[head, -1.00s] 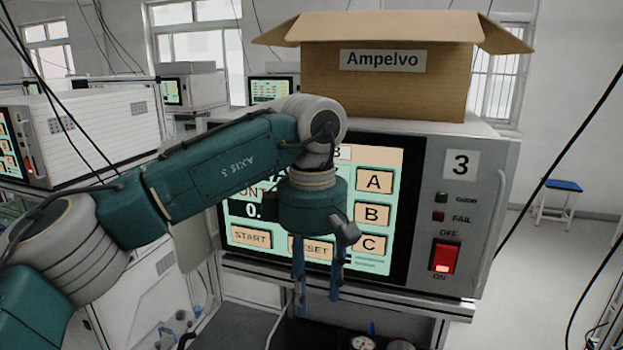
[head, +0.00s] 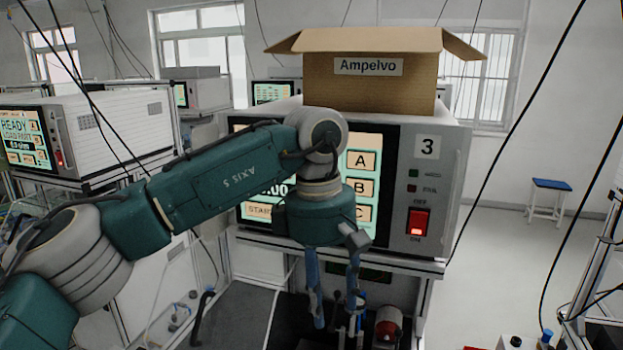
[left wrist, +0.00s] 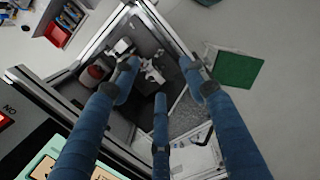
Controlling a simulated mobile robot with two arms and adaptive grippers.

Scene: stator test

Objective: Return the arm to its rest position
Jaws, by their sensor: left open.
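My left arm comes in from the left in the head view, bent at the elbow. Its left gripper (head: 336,318) hangs pointing down in front of the tester marked 3 (head: 427,190), with blue fingers apart and nothing between them. In the left wrist view the spread blue fingers (left wrist: 160,85) also show, empty, above a dark recessed bay (left wrist: 150,104). The arm covers part of the tester's green screen (head: 361,189). My right gripper is not in view.
A cardboard box labelled Ampelvo (head: 384,90) stands on the tester. A red-ended part (head: 387,328) lies below in the dark bay. Another tester (head: 85,135) stands at left. A blue stool (head: 550,186) stands on open floor at right. Black cables hang across the view.

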